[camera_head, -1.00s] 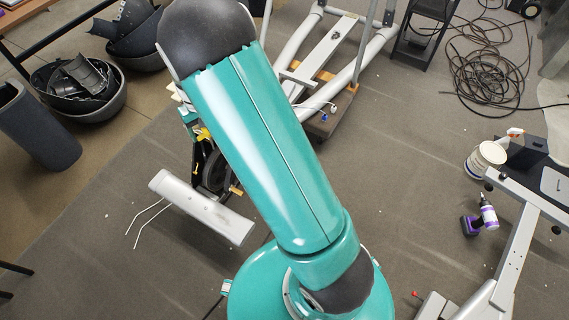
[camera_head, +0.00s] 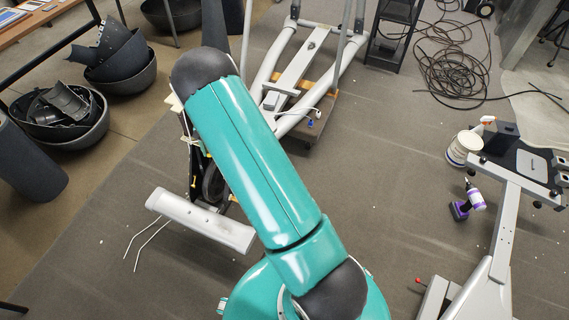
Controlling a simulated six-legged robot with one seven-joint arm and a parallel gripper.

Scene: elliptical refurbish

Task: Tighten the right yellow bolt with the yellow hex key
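Neither the yellow hex key nor the yellow bolts can be made out. My teal arm crosses the middle of the view and hides much of what lies behind it. My gripper is not visible. A partly stripped elliptical machine stands behind my arm, with grey frame rails (camera_head: 317,72) at the top centre. Its dark wheel part (camera_head: 211,178) shows just left of my arm, with small yellow bits too small to identify. A light grey beam (camera_head: 200,219) with two thin bent rods extends to the lower left of the wheel.
Dark bowls of parts (camera_head: 60,115) stand at the left beside a dark cylinder (camera_head: 28,160). Coiled black cable (camera_head: 452,60) lies at the upper right. A white bucket (camera_head: 463,148), a purple drill (camera_head: 460,210) and a grey stand (camera_head: 505,225) are at the right. Floor between is clear.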

